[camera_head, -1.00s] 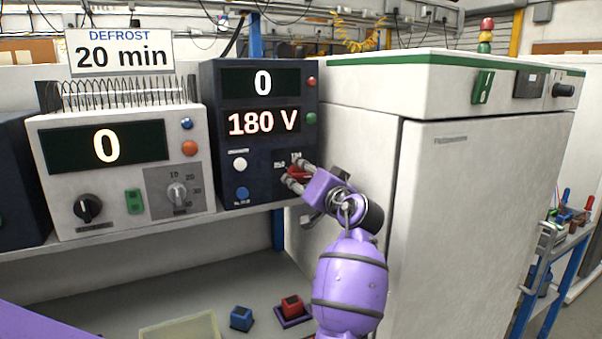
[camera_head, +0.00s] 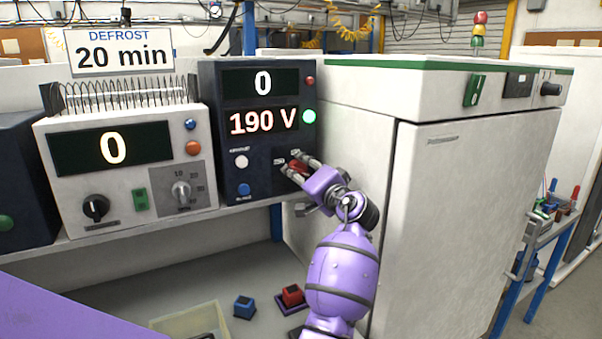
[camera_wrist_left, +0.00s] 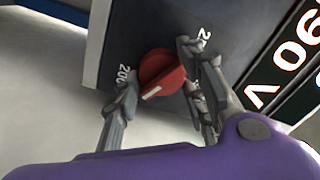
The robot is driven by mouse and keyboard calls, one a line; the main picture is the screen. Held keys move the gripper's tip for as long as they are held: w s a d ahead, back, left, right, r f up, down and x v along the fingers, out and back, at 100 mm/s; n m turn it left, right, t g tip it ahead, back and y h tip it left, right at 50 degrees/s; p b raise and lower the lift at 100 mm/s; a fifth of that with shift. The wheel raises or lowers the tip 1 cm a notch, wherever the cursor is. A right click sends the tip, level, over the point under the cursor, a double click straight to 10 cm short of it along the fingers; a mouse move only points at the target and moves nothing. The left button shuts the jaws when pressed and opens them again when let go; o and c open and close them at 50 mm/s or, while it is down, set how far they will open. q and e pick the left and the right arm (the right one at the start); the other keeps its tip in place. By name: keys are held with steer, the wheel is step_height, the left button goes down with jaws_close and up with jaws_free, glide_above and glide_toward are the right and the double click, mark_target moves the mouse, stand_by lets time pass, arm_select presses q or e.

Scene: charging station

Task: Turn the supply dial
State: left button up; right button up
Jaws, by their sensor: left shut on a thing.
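The supply is a dark blue box (camera_head: 222,140) on the shelf. Its upper display reads 0 and its lower display (camera_head: 264,121) reads 190 V. The red supply dial (camera_wrist_left: 162,73) has a white pointer line and sits low on the panel's right side. It is partly hidden by my fingers in the head view (camera_head: 298,167). My left gripper (camera_head: 301,167) is shut on the dial, with a finger on either side of it in the wrist view (camera_wrist_left: 160,90). My right gripper is not in view.
A white unit (camera_head: 75,187) with a 0 display stands left of the supply, under a sign (camera_head: 122,55) reading DEFROST 20 min. A large white cabinet (camera_head: 470,190) stands close on the right. Below lie a blue block (camera_head: 244,307), a red block (camera_head: 292,295) and a pale tray (camera_head: 184,326).

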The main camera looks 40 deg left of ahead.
arm_select(q)
steer(key=shift+d, duration=0.1)
steer(key=o, duration=1.1)
steer(key=shift+w, duration=0.15)
steer(key=v, duration=1.2)
